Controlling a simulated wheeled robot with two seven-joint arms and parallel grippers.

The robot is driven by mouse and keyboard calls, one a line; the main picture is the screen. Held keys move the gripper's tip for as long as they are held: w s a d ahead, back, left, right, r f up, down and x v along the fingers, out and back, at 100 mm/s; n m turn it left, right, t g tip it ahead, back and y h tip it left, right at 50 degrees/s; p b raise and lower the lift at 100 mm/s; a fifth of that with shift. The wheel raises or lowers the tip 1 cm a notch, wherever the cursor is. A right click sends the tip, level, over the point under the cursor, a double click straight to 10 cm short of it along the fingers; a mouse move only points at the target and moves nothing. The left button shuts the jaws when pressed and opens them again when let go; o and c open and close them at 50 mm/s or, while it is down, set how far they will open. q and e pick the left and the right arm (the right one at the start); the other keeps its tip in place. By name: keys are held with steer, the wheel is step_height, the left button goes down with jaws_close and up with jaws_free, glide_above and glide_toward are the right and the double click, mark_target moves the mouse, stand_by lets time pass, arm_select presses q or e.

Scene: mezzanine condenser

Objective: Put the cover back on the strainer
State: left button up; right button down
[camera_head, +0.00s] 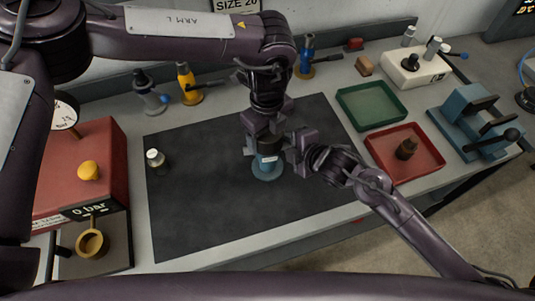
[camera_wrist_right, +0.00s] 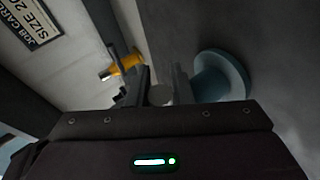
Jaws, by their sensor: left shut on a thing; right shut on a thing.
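The strainer (camera_head: 268,173) is a blue body with a wide round foot and a pale label, upright on the dark mat. Its blue foot also shows in the right wrist view (camera_wrist_right: 228,75). My left gripper (camera_head: 262,148) comes down from above and is shut on the strainer's upper part, hiding its top. My right gripper (camera_head: 291,152) comes in from the right, close beside the left one. In the right wrist view a grey round piece, apparently the cover (camera_wrist_right: 160,95), sits between its fingers. Whether the cover touches the strainer is hidden.
A small jar (camera_head: 155,160) stands on the mat's left. A red box with a gauge (camera_head: 85,150) is at the left. A green tray (camera_head: 372,104) and a red tray (camera_head: 425,150) lie to the right, before a blue vise (camera_head: 475,120). The mat's front is clear.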

arm_select(q)
steer(key=o, duration=1.2)
arm_select(e)
steer(key=shift+s+f, duration=0.1)
steer(key=shift+f, duration=0.1)
arm_select(q)
steer(key=shift+r, duration=0.1)
step_height(320, 180, up, 12)
steer(key=shift+f, duration=0.1)
arm_select(e)
steer(key=c, duration=1.2)
jaws_free()
steer(key=shift+r, duration=0.1)
arm_select(q)
steer(key=shift+d+f+b, duration=0.1)
steer(key=shift+f+b, duration=0.65)
steer(key=shift+b, duration=0.05)
arm_select(e)
steer(key=v, duration=0.7)
steer(key=shift+s+d+r, duration=0.15)
steer(key=shift+r, duration=0.05)
